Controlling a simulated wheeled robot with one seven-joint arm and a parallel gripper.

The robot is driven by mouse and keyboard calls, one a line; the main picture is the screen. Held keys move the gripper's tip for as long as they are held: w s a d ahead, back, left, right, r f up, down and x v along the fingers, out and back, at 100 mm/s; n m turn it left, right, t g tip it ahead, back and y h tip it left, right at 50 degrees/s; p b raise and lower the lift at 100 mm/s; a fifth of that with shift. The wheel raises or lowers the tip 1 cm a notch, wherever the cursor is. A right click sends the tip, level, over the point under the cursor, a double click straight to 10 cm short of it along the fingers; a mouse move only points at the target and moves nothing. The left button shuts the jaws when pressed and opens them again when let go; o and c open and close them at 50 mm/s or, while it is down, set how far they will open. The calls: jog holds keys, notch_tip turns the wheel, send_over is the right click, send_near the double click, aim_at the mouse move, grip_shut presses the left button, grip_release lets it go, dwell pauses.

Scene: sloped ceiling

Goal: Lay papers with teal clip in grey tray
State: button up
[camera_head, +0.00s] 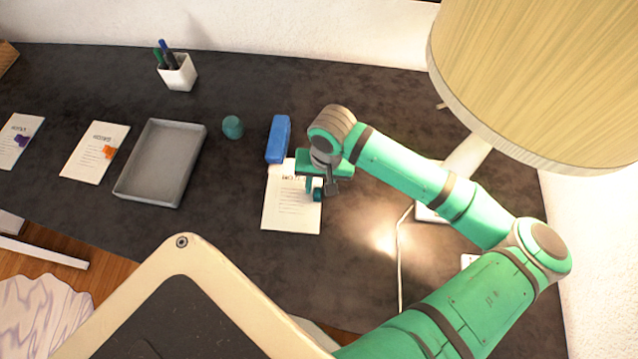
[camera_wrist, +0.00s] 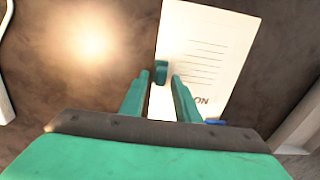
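The white papers (camera_head: 290,208) lie flat on the dark desk, with a small teal clip (camera_head: 318,195) at their right edge. In the wrist view the papers (camera_wrist: 210,50) run ahead of my gripper, and the teal clip (camera_wrist: 161,72) sits on their left edge. My gripper (camera_head: 316,187) is over the papers' right side. In the wrist view my gripper (camera_wrist: 160,77) is open, with the clip between and just beyond its fingertips; no contact shows. The grey tray (camera_head: 160,165) is empty, left of the papers.
A blue block-like object (camera_head: 278,139) stands just behind the papers, and a teal round object (camera_head: 232,127) is near the tray. A pen cup (camera_head: 178,72) is behind; a lamp (camera_head: 530,80) is right.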

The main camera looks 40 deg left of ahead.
aim_at(316, 217)
grip_shut()
jog(key=shift+s+d, duration=0.7)
jog(key=shift+s, duration=0.25)
jog(key=shift+s+d, duration=0.65)
jog(key=shift+s, duration=0.3)
jog(key=shift+s+d, duration=0.7)
jog(key=shift+s, duration=0.25)
jog(key=shift+o, duration=1.6)
grip_release()
notch_tip(316, 217, up, 11)
jog(key=shift+w+d, duration=0.35)
jog(key=shift+d, duration=0.1)
